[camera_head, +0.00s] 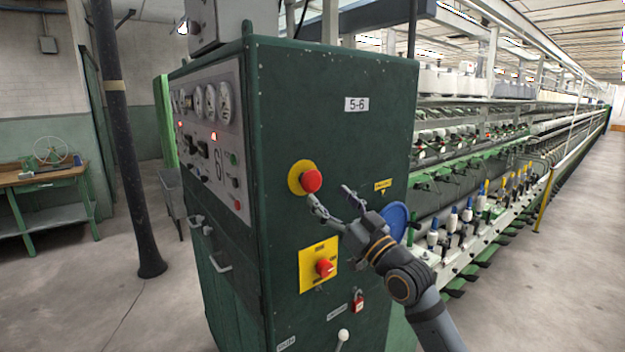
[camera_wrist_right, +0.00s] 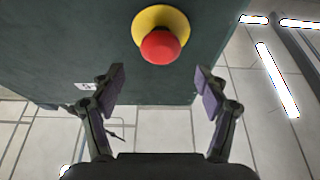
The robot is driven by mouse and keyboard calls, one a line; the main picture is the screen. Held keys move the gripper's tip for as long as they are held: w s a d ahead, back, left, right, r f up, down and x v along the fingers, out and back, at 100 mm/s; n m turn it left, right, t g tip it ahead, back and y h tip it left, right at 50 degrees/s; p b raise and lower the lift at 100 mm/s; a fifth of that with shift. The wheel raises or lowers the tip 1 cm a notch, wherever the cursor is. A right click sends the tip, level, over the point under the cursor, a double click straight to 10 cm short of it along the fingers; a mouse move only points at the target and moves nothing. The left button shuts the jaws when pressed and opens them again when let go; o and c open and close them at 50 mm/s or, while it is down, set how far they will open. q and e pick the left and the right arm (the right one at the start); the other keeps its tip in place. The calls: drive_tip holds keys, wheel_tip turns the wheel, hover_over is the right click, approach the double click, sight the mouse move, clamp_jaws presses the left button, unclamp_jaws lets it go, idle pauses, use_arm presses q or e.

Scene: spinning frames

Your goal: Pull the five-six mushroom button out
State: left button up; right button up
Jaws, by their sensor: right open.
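The red mushroom button (camera_head: 312,181) sits on a round yellow plate (camera_head: 295,177) on the green cabinet face, below the "5-6" label (camera_head: 356,104). In the right wrist view the button (camera_wrist_right: 160,46) is ahead of the fingers, near the top centre, with its yellow plate (camera_wrist_right: 150,22) behind it. My right gripper (camera_head: 331,197) is open and empty, just right of and slightly below the button in the head view. In the right wrist view its two fingers (camera_wrist_right: 158,92) are spread apart with nothing between them. My left gripper is out of view.
A red rotary switch (camera_head: 325,267) on a yellow square plate and a red padlock (camera_head: 357,302) are lower on the same face. A blue disc (camera_head: 396,222) is behind my right wrist. A dark column (camera_head: 122,150) stands left; the right aisle floor (camera_head: 560,270) is clear.

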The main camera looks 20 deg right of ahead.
sight(315, 182)
drive_tip(key=p+x, duration=0.2)
drive_tip(key=x, duration=0.5)
drive_tip(key=shift+w+a, duration=0.15)
drive_tip(key=shift+w, duration=0.15)
drive_tip(key=shift+c, duration=0.5)
